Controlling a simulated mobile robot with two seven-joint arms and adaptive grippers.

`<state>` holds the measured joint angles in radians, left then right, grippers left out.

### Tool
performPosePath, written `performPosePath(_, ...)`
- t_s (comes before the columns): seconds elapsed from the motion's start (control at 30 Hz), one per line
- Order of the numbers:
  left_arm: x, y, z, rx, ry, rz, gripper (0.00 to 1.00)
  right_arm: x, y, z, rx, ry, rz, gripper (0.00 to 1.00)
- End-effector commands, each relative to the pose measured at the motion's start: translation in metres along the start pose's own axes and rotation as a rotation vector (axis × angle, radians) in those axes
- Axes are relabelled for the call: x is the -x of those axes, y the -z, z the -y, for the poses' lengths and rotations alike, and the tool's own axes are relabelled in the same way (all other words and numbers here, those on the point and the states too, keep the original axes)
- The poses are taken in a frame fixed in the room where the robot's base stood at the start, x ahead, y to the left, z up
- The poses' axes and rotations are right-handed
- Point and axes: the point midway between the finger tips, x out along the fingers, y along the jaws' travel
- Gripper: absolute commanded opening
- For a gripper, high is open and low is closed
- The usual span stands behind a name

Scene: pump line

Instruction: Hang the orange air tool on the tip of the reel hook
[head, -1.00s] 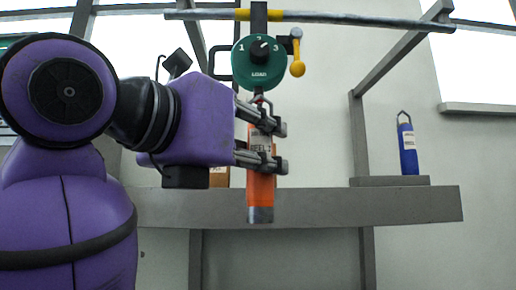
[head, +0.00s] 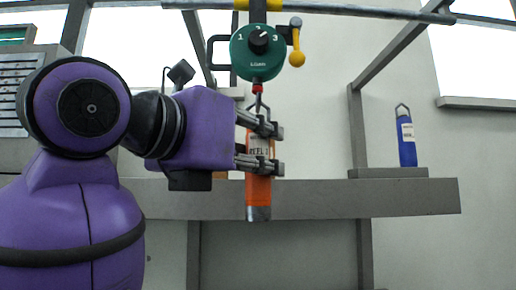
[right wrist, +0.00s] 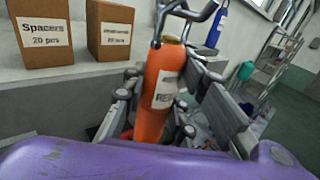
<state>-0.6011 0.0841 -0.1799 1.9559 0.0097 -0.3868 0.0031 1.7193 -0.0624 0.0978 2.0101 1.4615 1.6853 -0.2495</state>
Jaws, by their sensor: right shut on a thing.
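The orange air tool (head: 259,190) is upright with a white label and a wire loop at its top. My right gripper (head: 279,151) is shut on its upper body; the right wrist view also shows the orange tool (right wrist: 158,95) between the fingers. The green reel (head: 258,52) with a numbered dial is above it. A red piece (head: 257,88) with the hook hangs under the reel, just above the tool's loop. Whether the loop is on the hook tip or only lined up with it, I cannot tell. My left gripper is out of view.
A blue bottle-shaped tool (head: 407,142) stands on a grey ledge at the right. A grey beam (head: 340,200) crosses behind the orange tool. Two cardboard boxes, one marked Spacers (right wrist: 42,32), stand on a shelf.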

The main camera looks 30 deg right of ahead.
Motion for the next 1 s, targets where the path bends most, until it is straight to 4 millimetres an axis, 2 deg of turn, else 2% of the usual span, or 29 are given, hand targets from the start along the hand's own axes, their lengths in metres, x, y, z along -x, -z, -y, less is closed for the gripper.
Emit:
performPosePath(0.43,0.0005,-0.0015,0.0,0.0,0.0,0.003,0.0,0.0008,-0.0021,0.0008,-0.002,0.0,0.005,0.0)
performPosePath(0.47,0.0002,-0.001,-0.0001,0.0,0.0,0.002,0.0,0.0008,-0.0021,0.0008,-0.002,0.0,0.005,0.3)
performPosePath(0.6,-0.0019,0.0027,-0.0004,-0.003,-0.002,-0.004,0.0,0.0006,-0.0015,0.0006,-0.001,0.0,0.003,0.48)
performPosePath(0.87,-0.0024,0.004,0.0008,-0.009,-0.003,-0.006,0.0,-0.0002,0.001,0.0,0.001,0.0,-0.003,0.48)
performPosePath(1.0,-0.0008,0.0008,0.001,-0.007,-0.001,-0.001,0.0,0.0071,0.0006,-0.0004,0.001,-0.002,-0.002,0.48)
